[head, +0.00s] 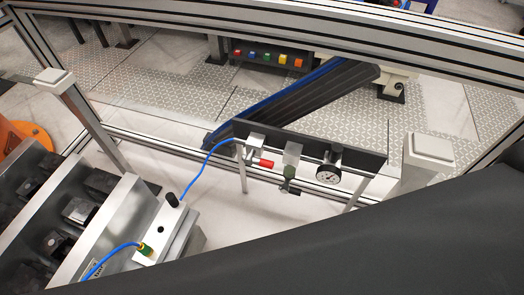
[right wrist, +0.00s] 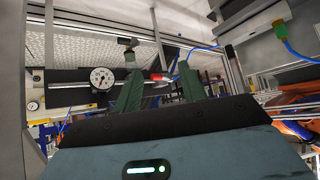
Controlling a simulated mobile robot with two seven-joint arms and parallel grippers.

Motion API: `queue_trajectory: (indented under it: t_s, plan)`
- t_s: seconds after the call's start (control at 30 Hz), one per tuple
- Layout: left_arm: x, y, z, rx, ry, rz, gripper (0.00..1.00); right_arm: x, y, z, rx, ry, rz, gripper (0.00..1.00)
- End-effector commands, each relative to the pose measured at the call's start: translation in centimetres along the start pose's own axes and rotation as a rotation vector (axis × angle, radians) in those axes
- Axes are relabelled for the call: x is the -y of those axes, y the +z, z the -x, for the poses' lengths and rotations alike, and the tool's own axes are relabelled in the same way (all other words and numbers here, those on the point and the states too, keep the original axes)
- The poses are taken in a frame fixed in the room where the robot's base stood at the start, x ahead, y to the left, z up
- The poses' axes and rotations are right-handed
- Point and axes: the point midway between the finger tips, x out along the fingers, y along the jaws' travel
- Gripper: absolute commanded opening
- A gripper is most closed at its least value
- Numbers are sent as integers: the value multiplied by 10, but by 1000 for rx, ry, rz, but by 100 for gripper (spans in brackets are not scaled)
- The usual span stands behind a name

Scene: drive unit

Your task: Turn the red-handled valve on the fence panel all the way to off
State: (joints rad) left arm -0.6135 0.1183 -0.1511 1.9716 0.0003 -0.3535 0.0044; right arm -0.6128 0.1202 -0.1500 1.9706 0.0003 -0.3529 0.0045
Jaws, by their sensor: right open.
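The red-handled valve (head: 264,163) hangs on the dark fence panel (head: 310,142) in the head view. Its red handle points to the right, roughly along the panel. In the right wrist view the red handle (right wrist: 160,77) shows beyond and between the two green fingers of my right gripper (right wrist: 158,84). The fingers are spread apart with nothing held between them. The distance from the fingertips to the handle is hard to judge. My right gripper does not show in the head view, and my left gripper is in neither view.
A regulator (head: 291,156) and a round pressure gauge (head: 327,174) sit right of the valve in the head view. A blue hose (head: 202,164) runs from the valve to a metal block (head: 172,236). A large dark surface covers the lower right. Fence rails and posts (head: 77,108) surround the panel.

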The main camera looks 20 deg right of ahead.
Motion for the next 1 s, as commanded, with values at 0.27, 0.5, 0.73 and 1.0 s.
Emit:
queue_trajectory:
  t_s: [0.27, 0.5, 0.73, 1.0]
  plan:
    - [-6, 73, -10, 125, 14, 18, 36, -6, 26, -48, -16, 7, -150, 51]
    - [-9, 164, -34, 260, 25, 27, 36, -26, 19, -148, -193, -11, -446, 51]
    - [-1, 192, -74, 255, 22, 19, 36, -45, -28, -231, -418, -115, -717, 51]
    - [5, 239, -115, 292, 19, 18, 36, -63, -98, -310, -650, -350, -1001, 51]
